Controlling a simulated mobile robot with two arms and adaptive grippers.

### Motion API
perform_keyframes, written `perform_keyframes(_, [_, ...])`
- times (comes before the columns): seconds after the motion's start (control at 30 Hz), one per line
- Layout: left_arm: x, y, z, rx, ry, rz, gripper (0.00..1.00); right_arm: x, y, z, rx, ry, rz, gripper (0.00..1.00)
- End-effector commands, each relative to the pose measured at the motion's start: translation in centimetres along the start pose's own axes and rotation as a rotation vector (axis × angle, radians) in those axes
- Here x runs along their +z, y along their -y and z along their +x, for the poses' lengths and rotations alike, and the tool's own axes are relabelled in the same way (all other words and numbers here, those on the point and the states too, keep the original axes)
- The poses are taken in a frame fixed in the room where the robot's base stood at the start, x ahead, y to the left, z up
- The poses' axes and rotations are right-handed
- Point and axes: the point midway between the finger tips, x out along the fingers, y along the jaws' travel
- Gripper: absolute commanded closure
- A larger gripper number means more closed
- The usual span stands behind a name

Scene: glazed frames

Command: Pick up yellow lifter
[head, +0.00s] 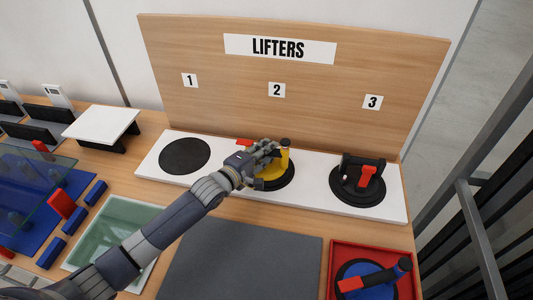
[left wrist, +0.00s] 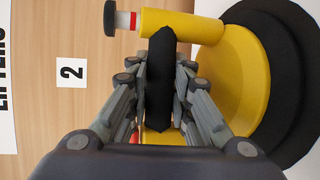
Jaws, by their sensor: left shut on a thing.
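The yellow lifter (head: 281,166) stands on the white shelf (head: 315,200) under label 2, its black suction pad beneath it. In the left wrist view, the yellow lifter (left wrist: 240,88) shows its yellow body, yellow arm with a black knob, and black pad at the right. My left gripper (head: 268,152) is at the lifter, covering part of it. In the left wrist view my left gripper (left wrist: 160,85) has its fingers closed around the lifter's black handle bar. My right gripper is not in view.
A black lifter (head: 367,180) with a red lever stands under label 3. Place 1 holds only a black disc (head: 185,156). A blue lifter (head: 372,281) lies in a red tray (head: 336,252). A grey mat (head: 240,265) is bare. Glass panes and blue blocks are at left.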

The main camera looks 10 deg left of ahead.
Motion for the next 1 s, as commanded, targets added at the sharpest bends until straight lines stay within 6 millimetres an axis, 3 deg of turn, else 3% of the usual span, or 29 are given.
perform_keyframes(0.3, [0.3, -3.7, -0.5, 0.018, 0.003, 0.0, 1.0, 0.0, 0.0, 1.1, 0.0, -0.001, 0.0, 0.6])
perform_keyframes(0.57, [1.6, -2.9, -3.6, 0.015, 0.002, -0.002, 1.0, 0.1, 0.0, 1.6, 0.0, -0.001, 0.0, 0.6])
perform_keyframes(1.0, [4.6, -2.1, -10.8, 0.013, 0.001, 0.0, 1.0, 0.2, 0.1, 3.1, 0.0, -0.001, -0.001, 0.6])
